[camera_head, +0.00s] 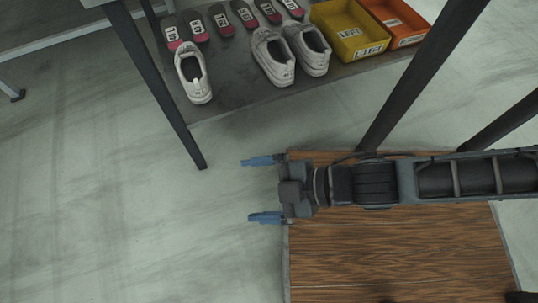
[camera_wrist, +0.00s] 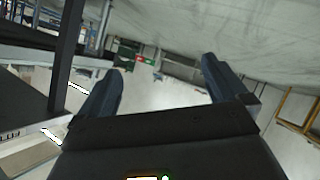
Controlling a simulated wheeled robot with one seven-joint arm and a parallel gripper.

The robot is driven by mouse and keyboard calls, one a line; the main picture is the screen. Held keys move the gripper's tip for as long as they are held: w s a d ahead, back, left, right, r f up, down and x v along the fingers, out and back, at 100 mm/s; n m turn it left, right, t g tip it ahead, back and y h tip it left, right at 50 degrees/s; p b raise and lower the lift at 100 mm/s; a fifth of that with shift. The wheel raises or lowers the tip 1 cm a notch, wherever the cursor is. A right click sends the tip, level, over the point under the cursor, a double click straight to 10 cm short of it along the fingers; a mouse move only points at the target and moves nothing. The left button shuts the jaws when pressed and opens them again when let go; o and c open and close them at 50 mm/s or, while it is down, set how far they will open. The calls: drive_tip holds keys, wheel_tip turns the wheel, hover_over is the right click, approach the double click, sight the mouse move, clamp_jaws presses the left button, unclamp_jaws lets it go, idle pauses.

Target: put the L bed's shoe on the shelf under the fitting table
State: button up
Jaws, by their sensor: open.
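A white shoe (camera_head: 193,76) stands alone at the left of a grey board (camera_head: 235,90) carried among dark legs. Two more white shoes, one (camera_head: 272,57) and another (camera_head: 308,48), stand side by side farther right on it. Which shoe belongs to the L bed I cannot tell. My gripper (camera_head: 263,189) is open and empty, pointing left past the edge of a wooden surface, below the board in the picture and apart from the shoes. Its two blue fingers also show spread in the wrist view (camera_wrist: 162,68), with nothing between them.
A yellow bin marked LEFT (camera_head: 349,28) and an orange bin (camera_head: 399,20) sit at the board's right. Several grey-and-red labelled pieces (camera_head: 220,20) line its back. Dark legs (camera_head: 160,85) and (camera_head: 425,70) flank the board. The wooden surface (camera_head: 400,250) lies under my arm. The left floor is clear.

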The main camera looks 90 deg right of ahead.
wheel_tip(320, 180, up, 12)
drive_tip(key=s+m+t+y, duration=0.1)
drive_tip(key=s+m+t, duration=0.1)
drive_tip(key=m, duration=0.2)
drive_tip(key=shift+m+y, duration=0.3)
drive_tip(key=shift+m, duration=0.1)
drive_tip(key=shift+c, duration=0.3)
